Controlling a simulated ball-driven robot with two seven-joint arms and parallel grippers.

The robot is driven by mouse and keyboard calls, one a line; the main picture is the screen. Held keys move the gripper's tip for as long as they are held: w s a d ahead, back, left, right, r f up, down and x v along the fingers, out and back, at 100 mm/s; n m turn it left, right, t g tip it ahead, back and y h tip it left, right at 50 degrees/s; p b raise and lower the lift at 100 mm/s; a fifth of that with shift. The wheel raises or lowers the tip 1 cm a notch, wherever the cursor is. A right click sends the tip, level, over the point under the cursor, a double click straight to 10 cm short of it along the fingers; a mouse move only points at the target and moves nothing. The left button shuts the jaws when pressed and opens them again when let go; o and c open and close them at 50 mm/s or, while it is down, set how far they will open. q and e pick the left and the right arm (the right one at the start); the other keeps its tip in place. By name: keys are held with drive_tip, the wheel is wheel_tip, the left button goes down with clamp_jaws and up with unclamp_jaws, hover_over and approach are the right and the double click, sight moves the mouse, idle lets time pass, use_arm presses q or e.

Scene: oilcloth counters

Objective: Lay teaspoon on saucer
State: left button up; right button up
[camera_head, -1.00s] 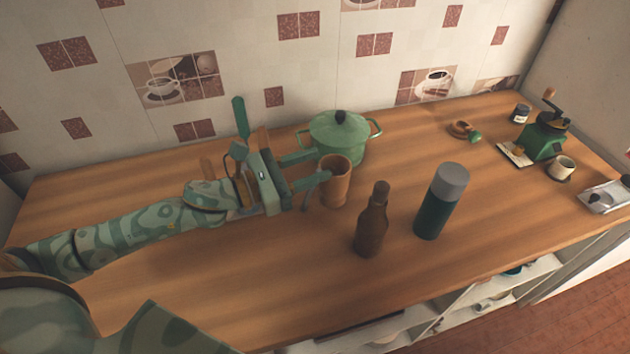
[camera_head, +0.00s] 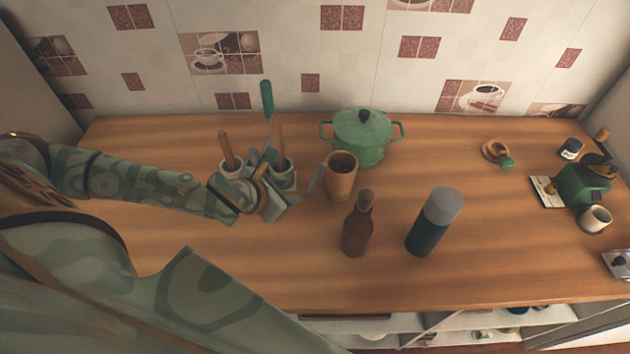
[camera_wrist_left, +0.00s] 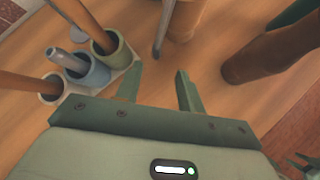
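My left gripper (camera_head: 284,203) is open and empty, low over the counter, left of the wooden cup (camera_head: 341,178). In the left wrist view its two fingers (camera_wrist_left: 158,82) stand apart with bare wood between them. A thin grey piece, probably the teaspoon (camera_head: 317,179), shows close by the cup's left side. In the left wrist view it (camera_wrist_left: 163,30) lies beyond the fingertips, apart from them; whether it leans or lies flat is unclear. A dark saucer (camera_head: 584,229) seems to sit under the pale cup at the right. A green shape at the wrist view's lower right may be my right gripper (camera_wrist_left: 304,166).
A holder with utensil pots (camera_head: 232,169) stands just behind my left gripper. A green lidded pot (camera_head: 361,139) is behind the wooden cup. A brown bottle (camera_head: 357,229) and a green flask (camera_head: 432,225) stand right of it. A green grinder (camera_head: 583,184) stands far right.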

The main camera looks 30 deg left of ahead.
use_arm(q)
drive_tip(key=b, duration=0.1)
approach(311, 187)
drive_tip(key=x, duration=0.5)
drive_tip(key=shift+d, duration=0.15)
drive_tip(key=b+x, duration=0.2)
drive_tip(key=x, duration=0.4)
drive_tip(key=shift+w+a, duration=0.1)
drive_tip(key=shift+a, duration=0.15)
drive_tip(key=shift+r, duration=0.1)
clamp_jaws()
